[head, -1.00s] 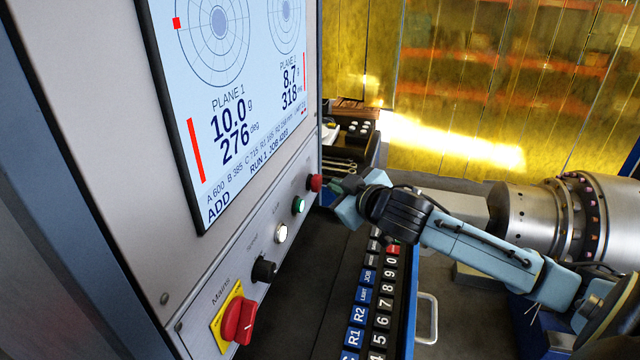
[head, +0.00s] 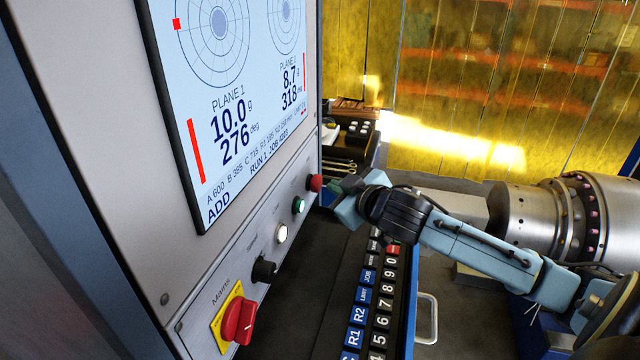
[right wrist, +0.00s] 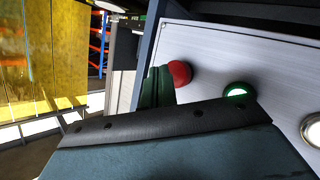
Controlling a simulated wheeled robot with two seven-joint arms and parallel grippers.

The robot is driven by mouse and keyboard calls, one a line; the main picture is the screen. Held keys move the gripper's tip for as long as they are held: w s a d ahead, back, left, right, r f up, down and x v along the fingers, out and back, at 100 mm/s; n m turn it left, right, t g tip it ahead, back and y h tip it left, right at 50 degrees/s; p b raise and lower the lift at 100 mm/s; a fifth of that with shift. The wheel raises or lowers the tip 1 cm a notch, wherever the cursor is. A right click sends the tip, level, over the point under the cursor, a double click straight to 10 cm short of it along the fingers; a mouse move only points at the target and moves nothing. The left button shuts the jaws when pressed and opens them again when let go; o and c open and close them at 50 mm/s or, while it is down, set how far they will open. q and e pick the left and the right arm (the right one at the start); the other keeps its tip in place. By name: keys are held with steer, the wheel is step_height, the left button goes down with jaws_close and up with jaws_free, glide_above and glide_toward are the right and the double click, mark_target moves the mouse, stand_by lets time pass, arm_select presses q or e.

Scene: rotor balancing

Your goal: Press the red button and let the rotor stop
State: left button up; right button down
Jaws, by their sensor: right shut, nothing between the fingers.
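The red button (head: 315,183) is a round mushroom head at the far end of the control panel's lower row. In the right wrist view the red button (right wrist: 179,73) stands right at the fingertips. My right gripper (head: 338,186) is shut and empty, its tips pointing at the button. In the wrist view its dark green fingers (right wrist: 158,86) lie just left of the button; I cannot tell whether they touch it. The steel rotor (head: 533,217) lies at the right, partly behind my right arm; its motion cannot be told. My left gripper is not in view.
A lit green button (head: 298,205), a white lamp (head: 281,233), a black knob (head: 264,270) and a red mains switch (head: 239,320) line the panel. A screen (head: 235,90) is above them. A keyboard (head: 372,300) lies below my right arm.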

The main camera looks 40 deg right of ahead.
steer(key=shift+w+a, duration=0.25)
steer(key=shift+w, duration=0.05)
steer(key=shift+w+a+p, duration=0.3)
steer(key=shift+w+p, duration=0.05)
steer(key=shift+p, duration=0.15)
stand_by(0.6)
stand_by(0.4)
steer(key=shift+s+d, duration=0.55)
steer(key=shift+s, duration=0.15)
steer(key=s+d+p, duration=0.1)
steer(key=s, duration=0.1)
steer(key=s+d+p, duration=0.1)
steer(key=s+d, duration=0.1)
stand_by(0.9)
